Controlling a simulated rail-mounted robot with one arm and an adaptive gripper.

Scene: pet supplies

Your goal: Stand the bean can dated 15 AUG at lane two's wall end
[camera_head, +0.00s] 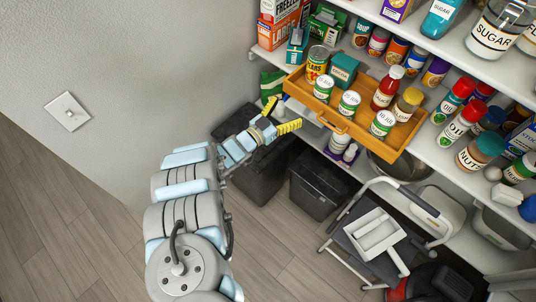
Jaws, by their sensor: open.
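An orange wooden drawer (345,129) is pulled out from the shelving. Three similar cans with green labels and dark writing on pale lids stand along its front: a left can (323,88), a middle can (348,104) and a right can (382,124). The lid dates are too small to read surely, so I cannot tell which is 15 AUG. Lane divisions are not clear. My gripper (281,114) has yellow fingertips; it is open and empty, just left of the drawer's front-left corner, apart from the cans.
Behind the cans in the drawer stand a taller can (317,64), a teal box (343,70), a red bottle (387,88) and a yellow-brown jar (407,104). Shelves are crowded with jars. Below are dark bins (318,187) and a step stool (375,235). A wall rises at left.

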